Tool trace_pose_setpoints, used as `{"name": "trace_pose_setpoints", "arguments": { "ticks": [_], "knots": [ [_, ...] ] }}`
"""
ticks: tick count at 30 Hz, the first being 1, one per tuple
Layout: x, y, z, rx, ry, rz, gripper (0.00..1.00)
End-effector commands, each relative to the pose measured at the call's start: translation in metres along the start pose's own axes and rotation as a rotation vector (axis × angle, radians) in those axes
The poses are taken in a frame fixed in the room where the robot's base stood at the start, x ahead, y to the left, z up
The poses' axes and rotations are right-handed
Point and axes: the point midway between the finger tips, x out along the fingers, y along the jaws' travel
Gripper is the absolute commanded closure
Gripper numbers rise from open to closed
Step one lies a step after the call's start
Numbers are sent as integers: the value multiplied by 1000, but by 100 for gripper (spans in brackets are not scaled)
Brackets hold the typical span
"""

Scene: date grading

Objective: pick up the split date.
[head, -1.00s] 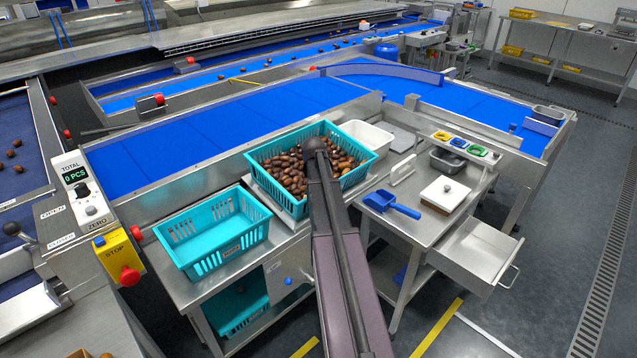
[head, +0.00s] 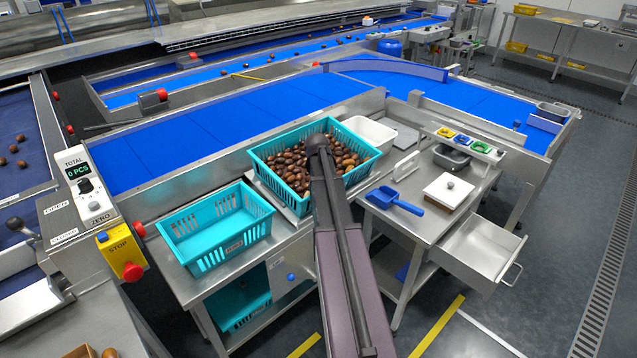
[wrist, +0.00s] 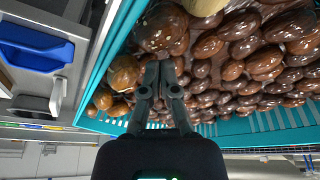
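The teal crate (head: 262,172) holds many brown, glossy dates (head: 290,165). In the head view my arm reaches over the crate and hides my gripper. In the wrist view my gripper (wrist: 160,68) points in among the dates, its two fingers close together with only a narrow gap. No date shows clearly between the fingertips. A large dark date (wrist: 160,28) lies just beyond the tips, and a lighter brown date (wrist: 123,73) lies left of them by the crate wall (wrist: 105,55). I cannot tell which date is split.
An empty teal crate (head: 222,258) stands left of the full one. A white tub (head: 372,133), a blue scoop (head: 395,200) and a white-lidded box (head: 448,190) are to the right. The blue conveyor (head: 220,130) runs behind. An open drawer (head: 480,248) juts out at right.

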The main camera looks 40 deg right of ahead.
Motion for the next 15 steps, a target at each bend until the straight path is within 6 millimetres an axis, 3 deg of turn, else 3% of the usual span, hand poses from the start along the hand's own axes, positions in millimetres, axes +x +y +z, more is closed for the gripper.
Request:
{"name": "trace_pose_setpoints", "arguments": {
  "ticks": [4,15],
  "knots": [
    [6,1,-21,1,4,-2,100],
    [-32,2,-18,1,5,-3,100]
  ]
}}
